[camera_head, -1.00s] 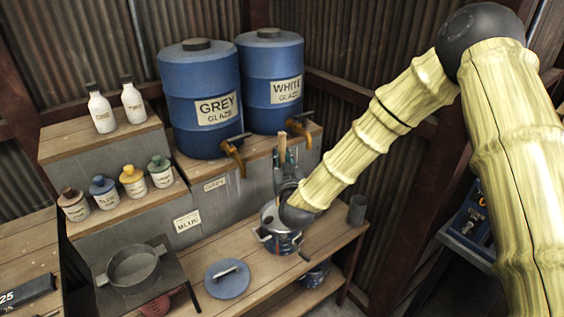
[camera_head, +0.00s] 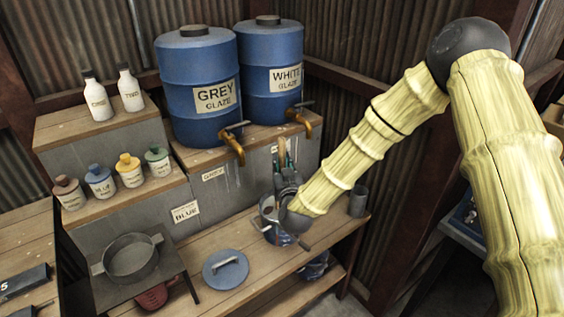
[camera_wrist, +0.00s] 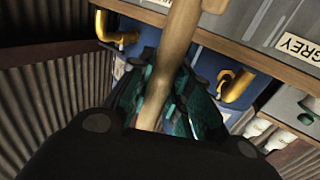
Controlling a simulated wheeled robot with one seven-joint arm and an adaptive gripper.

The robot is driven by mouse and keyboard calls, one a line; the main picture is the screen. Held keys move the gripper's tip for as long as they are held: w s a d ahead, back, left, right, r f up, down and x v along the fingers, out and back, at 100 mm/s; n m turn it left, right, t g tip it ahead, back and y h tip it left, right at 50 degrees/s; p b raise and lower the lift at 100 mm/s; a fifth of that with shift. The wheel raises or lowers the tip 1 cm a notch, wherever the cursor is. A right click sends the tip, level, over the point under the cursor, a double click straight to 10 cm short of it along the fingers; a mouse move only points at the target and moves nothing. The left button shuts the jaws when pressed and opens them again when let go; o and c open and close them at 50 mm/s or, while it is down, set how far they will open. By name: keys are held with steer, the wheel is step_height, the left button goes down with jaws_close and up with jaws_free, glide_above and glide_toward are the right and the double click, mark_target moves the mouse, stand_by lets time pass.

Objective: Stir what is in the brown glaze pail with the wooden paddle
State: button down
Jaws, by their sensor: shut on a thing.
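A pail (camera_head: 268,228) with side handles stands on the lower wooden bench, partly hidden behind my wrist; its contents and any label cannot be made out. My gripper (camera_head: 285,180) is over the pail, its dark and teal fingers shut. They are shut on the wooden paddle (camera_head: 281,148), whose upper end sticks up above them. In the wrist view the paddle (camera_wrist: 172,60) runs between the teal fingers of my gripper (camera_wrist: 163,90). The paddle's lower end is hidden, so I cannot tell how deep it sits in the pail.
A blue lid (camera_head: 225,270) lies on the bench left of the pail. A grey cup (camera_head: 357,201) stands to its right. A metal pan (camera_head: 131,259) sits on a stand at left. Grey (camera_head: 199,90) and white (camera_head: 271,75) glaze barrels with taps stand behind.

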steer(key=shift+f+b, duration=3)
steer(key=shift+f, duration=1.8)
